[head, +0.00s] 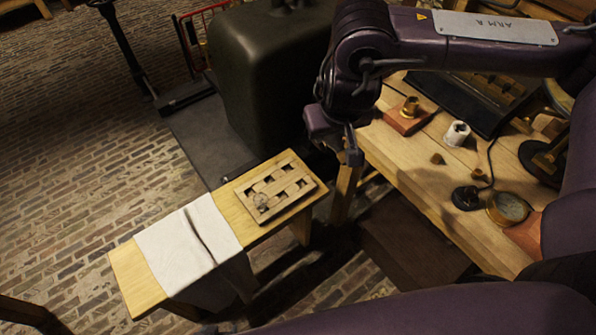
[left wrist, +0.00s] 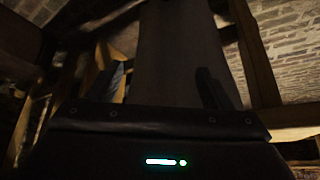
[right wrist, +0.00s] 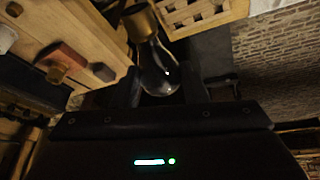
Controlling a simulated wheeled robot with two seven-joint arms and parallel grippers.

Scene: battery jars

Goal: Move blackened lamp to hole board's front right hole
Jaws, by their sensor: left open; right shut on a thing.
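The blackened lamp (right wrist: 160,72), a dark glass bulb with a brass base, is in my right gripper (right wrist: 165,92). The fingers are shut around the glass, and the base points away from the palm. In the head view my right gripper (head: 347,146) hangs between the hole board and the workbench; the lamp cannot be made out there. The wooden hole board (head: 298,198) lies on a small bench, with a clear glass bulb (head: 262,201) at its left front; other holes look empty. The board also shows in the right wrist view (right wrist: 222,14). My left gripper (left wrist: 162,85) is open, away from the board.
A white cloth (head: 185,245) drapes over the small bench (head: 135,280). The workbench (head: 425,180) at right carries a white cylinder (head: 456,134), a brass piece on a reddish block (head: 408,115) and a round gauge (head: 507,208). A dark green casing (head: 265,75) stands behind the board.

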